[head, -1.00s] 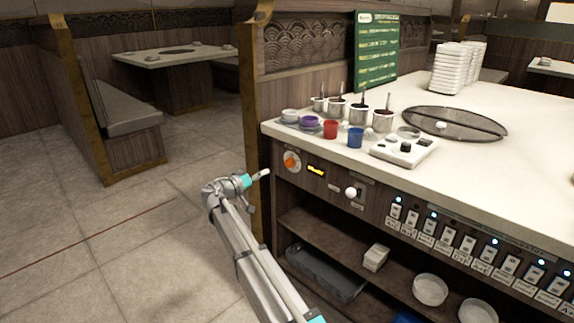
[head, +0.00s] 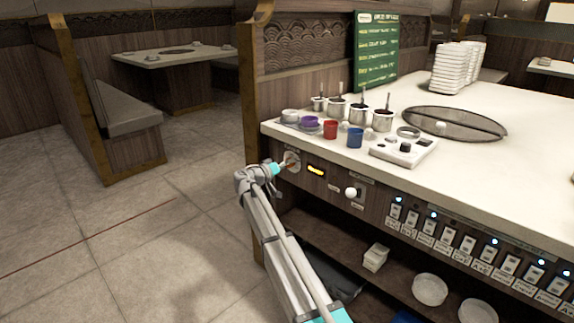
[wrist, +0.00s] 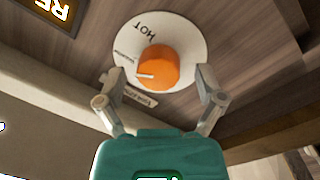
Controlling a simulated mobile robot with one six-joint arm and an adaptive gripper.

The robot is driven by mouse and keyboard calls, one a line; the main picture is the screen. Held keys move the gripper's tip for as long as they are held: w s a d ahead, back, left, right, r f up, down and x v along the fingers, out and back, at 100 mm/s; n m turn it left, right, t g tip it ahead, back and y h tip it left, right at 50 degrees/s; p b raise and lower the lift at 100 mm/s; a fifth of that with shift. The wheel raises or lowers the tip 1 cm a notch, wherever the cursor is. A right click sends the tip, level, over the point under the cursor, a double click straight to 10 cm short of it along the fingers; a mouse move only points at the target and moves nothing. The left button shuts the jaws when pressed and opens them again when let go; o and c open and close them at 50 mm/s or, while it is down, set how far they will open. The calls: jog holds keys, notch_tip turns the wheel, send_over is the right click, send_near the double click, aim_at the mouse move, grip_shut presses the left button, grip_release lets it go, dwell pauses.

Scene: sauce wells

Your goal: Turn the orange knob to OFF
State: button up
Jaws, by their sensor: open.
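The orange knob (wrist: 160,68) sits on a round white dial plate (wrist: 190,35) in the wrist view. Its white pointer line faces left in that view. The dial reads HOT at its upper left, and smaller lettering at the left is too small to read. My gripper (wrist: 161,82) is open, with one finger on each side of the knob; I cannot tell whether either finger touches it. In the head view my gripper (head: 283,167) is at the dial plate (head: 293,157) on the counter's front left and hides most of the knob.
An amber lit display (head: 316,171) and a white ball-like knob (head: 351,192) are right of the dial. A row of labelled switches (head: 467,243) runs further right. Cups and sauce pots (head: 337,108) stand on the counter above. An open shelf (head: 320,228) lies below.

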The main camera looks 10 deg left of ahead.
jog(key=shift+c, duration=0.2)
jog(key=shift+w, duration=0.1)
jog(key=c, duration=1.1)
jog(key=shift+n, duration=0.3)
jog(key=n+b, duration=0.1)
jog(key=n, duration=0.5)
jog(key=shift+f, duration=0.1)
jog(key=n+t, duration=0.1)
jog(key=n, duration=0.5)
